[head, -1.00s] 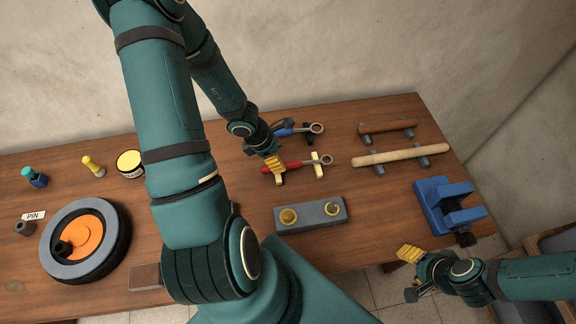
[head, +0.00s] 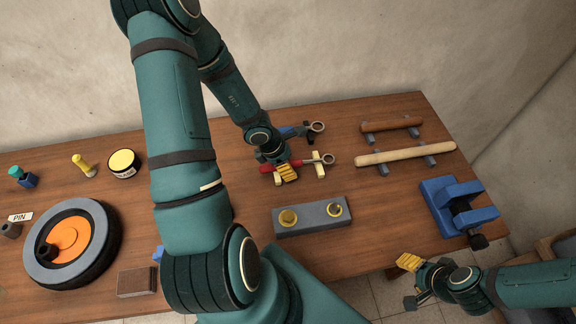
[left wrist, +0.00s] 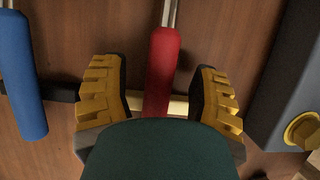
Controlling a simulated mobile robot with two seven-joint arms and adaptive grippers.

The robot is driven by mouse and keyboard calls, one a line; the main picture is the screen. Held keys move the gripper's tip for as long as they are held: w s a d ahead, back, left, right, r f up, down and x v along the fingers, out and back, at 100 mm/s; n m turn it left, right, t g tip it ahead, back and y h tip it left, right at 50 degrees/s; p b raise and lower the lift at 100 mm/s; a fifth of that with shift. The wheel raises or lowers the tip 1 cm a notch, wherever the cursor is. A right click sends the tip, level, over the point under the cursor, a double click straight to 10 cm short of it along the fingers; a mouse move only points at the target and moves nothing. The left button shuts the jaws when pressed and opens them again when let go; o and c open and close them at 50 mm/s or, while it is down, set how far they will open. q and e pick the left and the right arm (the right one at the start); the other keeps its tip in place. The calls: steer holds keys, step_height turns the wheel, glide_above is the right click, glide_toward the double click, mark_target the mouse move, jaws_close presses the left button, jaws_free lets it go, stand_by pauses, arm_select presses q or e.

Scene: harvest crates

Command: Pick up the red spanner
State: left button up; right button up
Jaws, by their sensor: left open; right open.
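The red spanner (head: 302,162) lies on a small rack on the workbench in the head view, its metal ring end pointing right. Its red handle (left wrist: 162,70) runs up and down the middle of the left wrist view. My left gripper (head: 286,171) is over the handle. In the left wrist view its yellow-padded fingers (left wrist: 160,95) stand apart, one on each side of the handle, with a gap on both sides. My right gripper (head: 408,277) is open and empty, beyond the bench's front edge at the right.
A blue-handled spanner (head: 313,127) lies behind the red one; its blue handle (left wrist: 25,75) is left in the wrist view. A wooden rod (head: 405,153) and a blue vise (head: 452,205) are right, a wheel (head: 108,245) left.

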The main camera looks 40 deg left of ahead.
arm_select(q)
steer(key=shift+f, duration=0.25)
stand_by(0.4)
jaws_close()
